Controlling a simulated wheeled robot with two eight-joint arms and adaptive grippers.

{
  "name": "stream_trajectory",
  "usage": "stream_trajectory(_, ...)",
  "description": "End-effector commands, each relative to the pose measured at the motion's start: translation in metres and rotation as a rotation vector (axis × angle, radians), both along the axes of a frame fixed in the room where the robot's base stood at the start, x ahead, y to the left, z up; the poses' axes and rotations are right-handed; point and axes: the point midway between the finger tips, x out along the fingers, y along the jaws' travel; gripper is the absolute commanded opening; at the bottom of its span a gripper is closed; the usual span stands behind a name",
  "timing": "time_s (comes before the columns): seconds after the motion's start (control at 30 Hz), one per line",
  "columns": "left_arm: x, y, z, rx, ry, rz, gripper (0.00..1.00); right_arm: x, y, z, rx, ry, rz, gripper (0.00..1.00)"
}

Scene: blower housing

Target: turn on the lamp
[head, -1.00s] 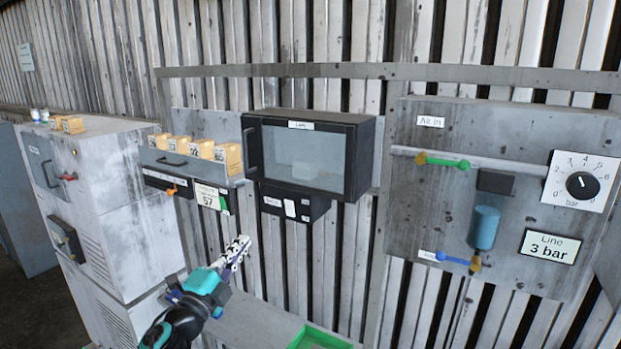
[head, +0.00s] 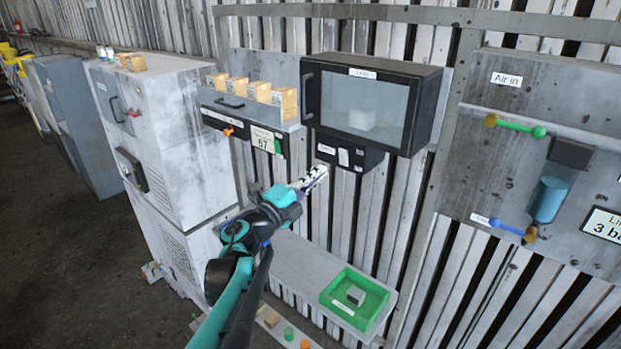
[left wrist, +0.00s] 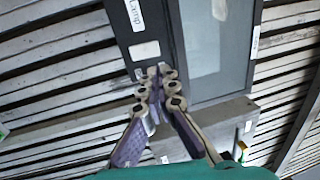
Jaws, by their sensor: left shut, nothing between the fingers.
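A small black box (head: 372,160) hangs under a dark glass-fronted cabinet (head: 425,105). In the left wrist view, a label on its dark front (left wrist: 120,25) reads "Lamp". A white rectangular piece (head: 343,157), which looks like a switch, is on the box front and also shows in the left wrist view (left wrist: 145,50). My left gripper (head: 321,170) is shut and empty, just below and in front of the box. In the left wrist view its closed fingertips (left wrist: 158,73) overlap the lower part of the box front. I cannot tell whether they touch. My right gripper is out of view.
A drawer unit (head: 245,108) with several small boxes on top is to the left. A green tray (head: 335,287) holding a grey block sits on a shelf (head: 290,262) below. A panel with pipes and valves (head: 480,115) is to the right.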

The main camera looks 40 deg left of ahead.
Motion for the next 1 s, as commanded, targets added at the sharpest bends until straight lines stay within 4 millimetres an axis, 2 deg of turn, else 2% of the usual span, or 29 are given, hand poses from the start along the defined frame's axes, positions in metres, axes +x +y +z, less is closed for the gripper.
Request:
stream_trajectory(0.03,0.012,-0.002,0.004,0.0,0.0,-0.004,0.0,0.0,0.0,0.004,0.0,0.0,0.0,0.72)
stream_trajectory(0.2,0.047,-0.005,0.01,0.0,0.0,-0.003,0.0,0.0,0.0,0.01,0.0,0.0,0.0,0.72)
stream_trajectory(0.4,0.075,-0.006,0.015,0.001,0.0,-0.001,0.0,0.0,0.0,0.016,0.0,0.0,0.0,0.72)
stream_trajectory(0.57,0.084,-0.007,0.016,0.0,0.0,-0.001,0.0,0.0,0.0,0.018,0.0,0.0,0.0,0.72)
stream_trajectory(1.0,0.09,-0.007,0.017,0.0,0.0,0.0,0.0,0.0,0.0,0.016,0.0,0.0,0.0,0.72)
